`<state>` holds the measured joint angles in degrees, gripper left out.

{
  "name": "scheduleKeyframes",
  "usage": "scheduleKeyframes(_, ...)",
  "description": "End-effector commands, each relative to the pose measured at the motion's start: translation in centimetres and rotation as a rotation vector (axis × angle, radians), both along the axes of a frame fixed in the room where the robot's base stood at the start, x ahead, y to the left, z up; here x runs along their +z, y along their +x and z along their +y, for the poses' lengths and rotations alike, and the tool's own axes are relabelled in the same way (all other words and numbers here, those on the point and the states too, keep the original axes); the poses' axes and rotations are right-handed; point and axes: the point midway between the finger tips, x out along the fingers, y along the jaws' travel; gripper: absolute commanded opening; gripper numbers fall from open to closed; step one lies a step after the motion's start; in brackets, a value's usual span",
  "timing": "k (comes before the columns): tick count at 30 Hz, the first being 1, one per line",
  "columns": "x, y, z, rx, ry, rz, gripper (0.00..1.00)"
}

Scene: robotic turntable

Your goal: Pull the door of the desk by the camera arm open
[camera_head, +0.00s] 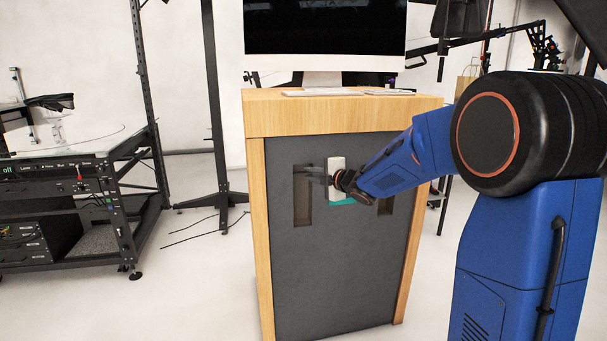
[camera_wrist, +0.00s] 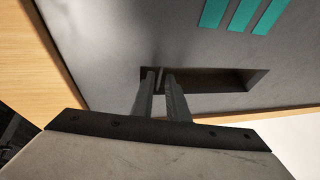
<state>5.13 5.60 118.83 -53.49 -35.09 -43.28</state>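The desk's dark grey door (camera_head: 330,270) sits flush in a wooden frame, and looks shut. It has a recessed handle slot (camera_head: 303,196) on the left and another on the right (camera_head: 386,205). My gripper (camera_head: 310,173) reaches across the door from the right, its fingers by the top of the left slot. In the wrist view my gripper (camera_wrist: 160,76) has two dark fingers at one end of the slot (camera_wrist: 225,80). A narrow gap shows between them. I cannot tell how deep the tips are, or whether they touch the slot's edge.
A monitor (camera_head: 325,40) stands on the wooden desk top (camera_head: 290,120). A black rack of equipment (camera_head: 75,205) stands to the left, and a black stand (camera_head: 222,190) with cables on the floor is nearer the desk. The white floor before the door looks clear.

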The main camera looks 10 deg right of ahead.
Motion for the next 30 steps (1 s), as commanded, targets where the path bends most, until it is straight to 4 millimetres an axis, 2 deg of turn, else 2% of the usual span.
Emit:
scheduleKeyframes(3, -0.4, 1.8, 0.8, 0.002, 0.0, 0.001, 0.14)
scheduleKeyframes(10, -0.8, 3.8, 1.6, 0.001, 0.0, 0.0, 0.14)
scheduleKeyframes(21, -0.8, 4.1, 1.8, 0.0, 0.0, 0.0, 0.14)
scheduleKeyframes(23, -0.8, 4.1, 1.8, 0.0, 0.0, 0.0, 0.02)
scheduleKeyframes(24, -0.8, 4.1, 1.8, 0.0, 0.0, 0.0, 0.0)
scheduleKeyframes(30, -0.8, 4.1, 1.8, 0.0, 0.0, 0.0, 0.0)
